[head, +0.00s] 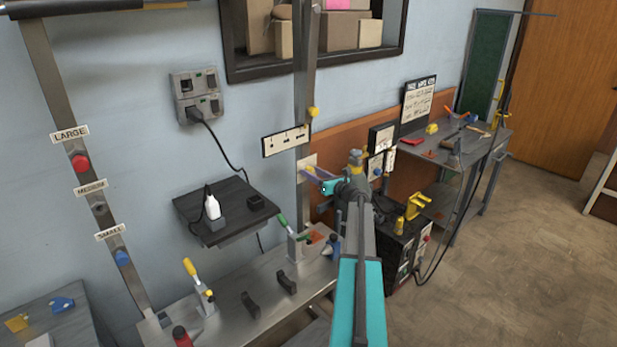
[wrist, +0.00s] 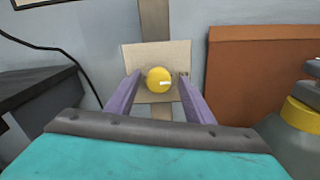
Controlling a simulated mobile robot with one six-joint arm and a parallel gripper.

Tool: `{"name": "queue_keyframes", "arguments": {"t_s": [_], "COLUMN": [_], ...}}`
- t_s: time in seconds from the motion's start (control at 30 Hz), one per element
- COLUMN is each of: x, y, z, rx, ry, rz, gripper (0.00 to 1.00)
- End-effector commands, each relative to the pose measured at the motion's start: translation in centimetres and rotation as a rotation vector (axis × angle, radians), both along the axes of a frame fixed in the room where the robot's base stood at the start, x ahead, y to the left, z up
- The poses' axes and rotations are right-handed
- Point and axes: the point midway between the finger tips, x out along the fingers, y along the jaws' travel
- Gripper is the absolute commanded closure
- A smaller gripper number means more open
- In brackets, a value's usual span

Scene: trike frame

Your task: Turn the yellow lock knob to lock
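The yellow lock knob (wrist: 158,79) is round with a short, roughly horizontal white mark. It sits in front of a pale plate (wrist: 135,60) on a vertical metal post. My gripper (wrist: 159,78) points at it with its two purple fingers apart, one on each side of the knob. A gap seems to show on both sides, and I cannot tell how deep the fingertips reach. In the head view my gripper (head: 312,174) is in front of the pale plate (head: 307,161), and I cannot make out this knob there.
Another yellow knob (head: 313,112) is higher on the post, above a white label panel (head: 286,140). A dark shelf (head: 228,209) with a white bottle (head: 212,206) is to the left. A metal bench (head: 270,290) with clamps is below. Open floor (head: 510,250) is at the right.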

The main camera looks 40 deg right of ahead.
Motion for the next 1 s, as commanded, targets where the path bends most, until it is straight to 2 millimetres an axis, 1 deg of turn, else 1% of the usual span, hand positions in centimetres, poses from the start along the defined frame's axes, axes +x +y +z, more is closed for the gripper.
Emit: {"name": "queue_keyframes", "arguments": {"t_s": [0.27,0.47,0.67,1.0], "x": [0.1,-0.6,-2.5,-7.4], "y": [0.2,0.3,0.5,0.9], "z": [-0.1,-0.2,-0.2,-0.2], "rx": [-0.002,-0.002,-0.002,-0.002], "ry": [0.001,0.001,0.001,0.002], "rz": [0.003,0.003,0.003,0.002], "gripper": [0.52,0.52,0.52,0.52]}}
